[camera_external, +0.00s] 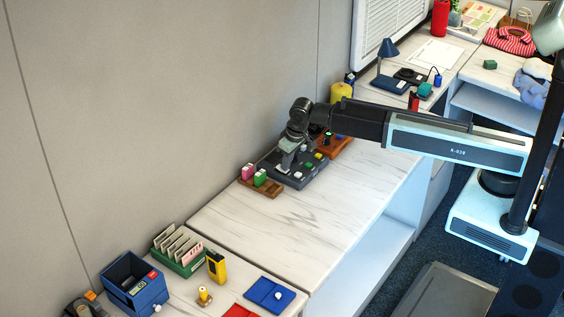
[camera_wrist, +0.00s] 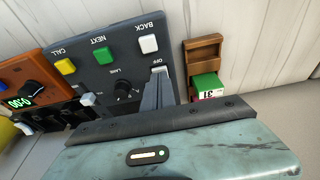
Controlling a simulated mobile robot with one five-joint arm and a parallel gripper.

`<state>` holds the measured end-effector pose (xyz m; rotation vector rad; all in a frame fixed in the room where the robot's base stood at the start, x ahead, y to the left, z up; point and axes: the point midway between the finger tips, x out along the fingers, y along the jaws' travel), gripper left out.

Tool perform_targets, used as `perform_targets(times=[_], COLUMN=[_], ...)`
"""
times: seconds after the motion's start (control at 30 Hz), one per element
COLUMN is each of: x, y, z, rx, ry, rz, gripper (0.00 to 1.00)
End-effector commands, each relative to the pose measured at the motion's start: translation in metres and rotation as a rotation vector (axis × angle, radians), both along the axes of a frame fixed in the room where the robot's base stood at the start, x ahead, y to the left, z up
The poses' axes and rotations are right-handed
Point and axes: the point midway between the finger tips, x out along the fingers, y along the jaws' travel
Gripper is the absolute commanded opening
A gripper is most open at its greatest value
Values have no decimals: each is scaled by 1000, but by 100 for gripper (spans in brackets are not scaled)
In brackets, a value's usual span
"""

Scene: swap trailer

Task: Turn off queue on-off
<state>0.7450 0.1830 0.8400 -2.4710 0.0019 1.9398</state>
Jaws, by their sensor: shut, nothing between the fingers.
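The dark grey queue panel (camera_external: 297,181) sits on the marble-topped counter against the wall. In the wrist view, the panel (camera_wrist: 122,48) shows a yellow CALL button (camera_wrist: 65,67), a green NEXT button (camera_wrist: 104,56), a white BACK button (camera_wrist: 149,44), a black LANE knob (camera_wrist: 124,89) and a pale lever (camera_wrist: 88,100). An OFF label (camera_wrist: 158,61) shows at the panel's right edge. My gripper (camera_external: 286,163) is shut and empty, low over the panel's left part. In the wrist view, my gripper (camera_wrist: 160,88) covers the area below OFF, so the on-off switch's position is hidden.
A wooden holder (camera_external: 262,188) with pink and green stamps stands close left of the panel. An orange-brown unit (camera_wrist: 28,72) with a dial and green display adjoins its other side. The counter (camera_external: 285,230) in front is clear.

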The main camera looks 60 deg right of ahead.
Motion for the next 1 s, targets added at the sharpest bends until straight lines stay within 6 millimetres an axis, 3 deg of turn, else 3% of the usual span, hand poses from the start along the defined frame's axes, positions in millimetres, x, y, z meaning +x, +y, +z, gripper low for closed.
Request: perform_targets(times=[0.3, 0.7, 0.87, 1.0], x=[14, 15, 16, 17], y=[0, 0, 0, 0], z=[4, 6, 22, 47], rx=[0, 0, 0, 0], ry=[1, 1, 1, 1], rz=[0, 0, 0, 0], gripper=[0, 0, 0, 0])
